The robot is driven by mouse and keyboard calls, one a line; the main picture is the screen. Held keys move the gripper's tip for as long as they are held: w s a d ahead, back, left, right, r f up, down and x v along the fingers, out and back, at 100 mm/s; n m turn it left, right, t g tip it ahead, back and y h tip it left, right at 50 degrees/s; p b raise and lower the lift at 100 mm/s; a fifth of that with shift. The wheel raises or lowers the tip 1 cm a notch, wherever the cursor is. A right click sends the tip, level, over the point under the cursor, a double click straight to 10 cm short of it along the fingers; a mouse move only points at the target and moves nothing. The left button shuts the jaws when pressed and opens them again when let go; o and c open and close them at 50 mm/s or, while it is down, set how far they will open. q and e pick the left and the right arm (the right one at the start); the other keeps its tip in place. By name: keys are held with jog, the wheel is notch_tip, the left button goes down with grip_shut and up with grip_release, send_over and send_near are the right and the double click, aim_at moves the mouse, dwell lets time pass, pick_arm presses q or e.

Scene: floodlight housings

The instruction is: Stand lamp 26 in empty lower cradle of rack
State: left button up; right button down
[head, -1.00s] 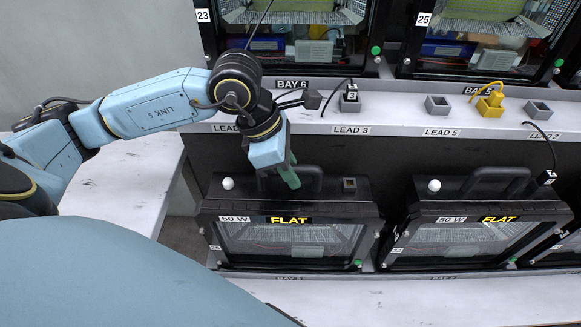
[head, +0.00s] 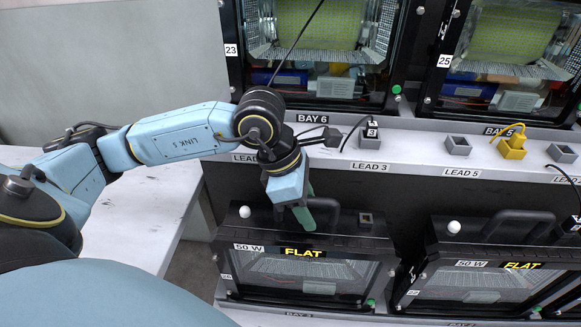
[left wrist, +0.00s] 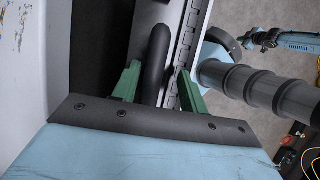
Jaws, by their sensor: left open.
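A black floodlight housing (head: 345,243) stands in the lower row, marked "50 W" and "FLAT". Its small side number is too blurred to read surely. It has a dark carrying handle (head: 325,212) on top. My left gripper (head: 305,208) is at that handle, pointing down. In the left wrist view, the green fingers of my left gripper (left wrist: 158,86) are apart, with the dark handle bar (left wrist: 157,58) running between them and gaps at the sides. A second "FLAT" lamp (head: 480,250) stands to its right. I see no empty lower cradle.
Lamps numbered 23 (head: 320,52) and 25 (head: 505,62) stand in the upper row. The white ledge (head: 410,150) between rows carries grey sockets (head: 457,146), a yellow plug (head: 513,148) and cables. A white table (head: 150,205) at left is bare.

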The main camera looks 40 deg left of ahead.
pick_arm(q)
jog(key=shift+a+r, duration=0.2)
jog(key=shift+r, duration=0.3)
jog(key=p+v, duration=0.1)
jog(key=v, duration=1.1)
jog(key=shift+r, duration=0.35)
pick_arm(e)
jog(key=shift+d+r, duration=0.7)
jog(key=shift+d, duration=0.15)
pick_arm(q)
jog(key=shift+s, duration=0.1)
